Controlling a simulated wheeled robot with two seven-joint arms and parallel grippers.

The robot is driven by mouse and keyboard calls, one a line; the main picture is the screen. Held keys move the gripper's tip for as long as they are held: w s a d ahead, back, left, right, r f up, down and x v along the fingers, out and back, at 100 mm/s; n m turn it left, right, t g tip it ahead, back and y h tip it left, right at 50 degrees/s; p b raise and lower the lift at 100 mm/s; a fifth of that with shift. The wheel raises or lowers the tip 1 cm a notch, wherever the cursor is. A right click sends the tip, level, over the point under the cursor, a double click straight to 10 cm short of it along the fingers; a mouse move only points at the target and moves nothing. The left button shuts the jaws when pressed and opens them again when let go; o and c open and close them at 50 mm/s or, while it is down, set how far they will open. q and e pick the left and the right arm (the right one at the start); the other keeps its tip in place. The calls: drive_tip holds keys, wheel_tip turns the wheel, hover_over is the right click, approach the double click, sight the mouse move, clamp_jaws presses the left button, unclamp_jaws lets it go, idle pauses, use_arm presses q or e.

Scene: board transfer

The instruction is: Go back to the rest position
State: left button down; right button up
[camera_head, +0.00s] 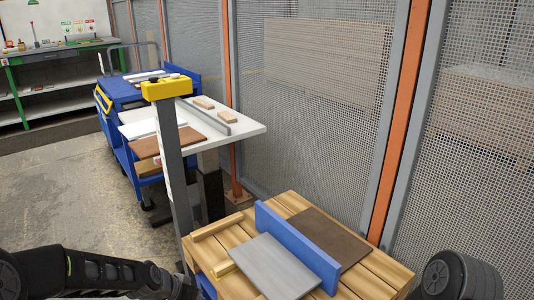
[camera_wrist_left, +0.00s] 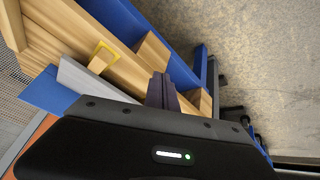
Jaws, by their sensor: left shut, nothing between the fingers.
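My left arm enters the head view from the lower left and reaches toward the near left corner of the slatted wooden crate top (camera_head: 375,283). In the left wrist view my left gripper (camera_wrist_left: 162,90) is shut and empty beside the crate's wooden edge; I cannot tell whether it touches. A grey board (camera_head: 270,265) lies on the crate top, left of an upright blue divider (camera_head: 297,247). A dark brown board (camera_head: 327,238) lies right of the divider. The grey board also shows in the left wrist view (camera_wrist_left: 85,78). My right gripper is out of view.
A yellow-topped grey post (camera_head: 167,89) stands just behind the crate. Beyond it are a white table (camera_head: 240,128) with small wooden blocks and a blue cart (camera_head: 118,92). A mesh fence (camera_head: 315,130) closes off the right. Floor (camera_head: 60,200) is open at left.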

use_arm(q)
drive_tip(key=s+d+f+n+g, duration=0.1)
drive_tip(key=s+d+f+n, duration=0.1)
drive_tip(key=s+d+f, duration=0.5)
drive_tip(key=s+f+n+g, duration=0.2)
drive_tip(key=s+f, duration=0.4)
drive_tip(key=s, duration=0.5)
drive_tip(key=s+d+f+n+g, duration=0.1)
drive_tip(key=s+d+f, duration=0.4)
drive_tip(key=s, duration=0.5)
wheel_tip(320, 180, up, 22)
drive_tip(key=p, duration=2.3)
drive_tip(key=shift+w+r+h, duration=0.15)
drive_tip(key=shift+h, duration=0.25)
drive_tip(key=shift+a, duration=0.1)
